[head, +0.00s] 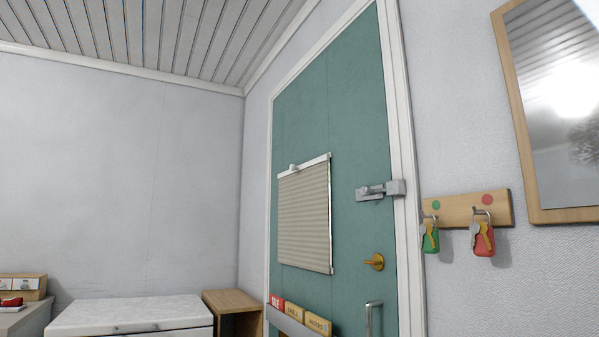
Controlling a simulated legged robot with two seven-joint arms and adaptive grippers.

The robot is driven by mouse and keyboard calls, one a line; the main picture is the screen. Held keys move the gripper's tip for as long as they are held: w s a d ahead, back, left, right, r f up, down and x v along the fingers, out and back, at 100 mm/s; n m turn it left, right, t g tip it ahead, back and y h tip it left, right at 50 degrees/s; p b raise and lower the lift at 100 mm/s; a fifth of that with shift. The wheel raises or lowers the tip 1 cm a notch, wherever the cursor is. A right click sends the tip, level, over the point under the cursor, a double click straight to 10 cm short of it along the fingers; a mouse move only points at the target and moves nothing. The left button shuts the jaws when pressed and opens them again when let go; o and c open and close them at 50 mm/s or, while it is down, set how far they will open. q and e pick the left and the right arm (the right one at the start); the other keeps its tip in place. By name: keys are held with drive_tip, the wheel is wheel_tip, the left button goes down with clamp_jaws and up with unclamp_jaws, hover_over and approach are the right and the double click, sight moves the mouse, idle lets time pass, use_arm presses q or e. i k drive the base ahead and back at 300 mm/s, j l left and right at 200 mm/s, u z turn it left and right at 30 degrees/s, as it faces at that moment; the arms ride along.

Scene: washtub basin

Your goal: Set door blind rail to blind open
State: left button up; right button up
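A green door (345,120) in a white frame stands right of the room's corner. A beige pleated blind (303,217) hangs on it, extended down over a panel. Its pale top rail (310,164) carries a small white knob (292,167) left of the rail's middle. What lies behind the blind is hidden. Neither of my grippers is in view.
The door bears a metal latch (376,190), a brass knob (374,262), a grey handle (372,318) and a file holder (300,327). Keys hang on a wooden rack (466,209) beside a mirror (560,100). A white chest (130,314) and wooden stand (233,303) are left.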

sight(293, 168)
drive_tip(key=j, duration=0.25)
drive_tip(key=i+u, duration=0.1)
drive_tip(key=i, duration=0.3)
drive_tip(key=i+j+u, duration=0.2)
drive_tip(key=i+u, duration=0.15)
drive_tip(key=i, duration=0.15)
drive_tip(key=i+j+u, duration=0.1)
drive_tip(key=i+u, duration=0.3)
drive_tip(key=i+j+z, duration=0.6)
drive_tip(key=i+j, duration=0.15)
drive_tip(key=j, duration=0.25)
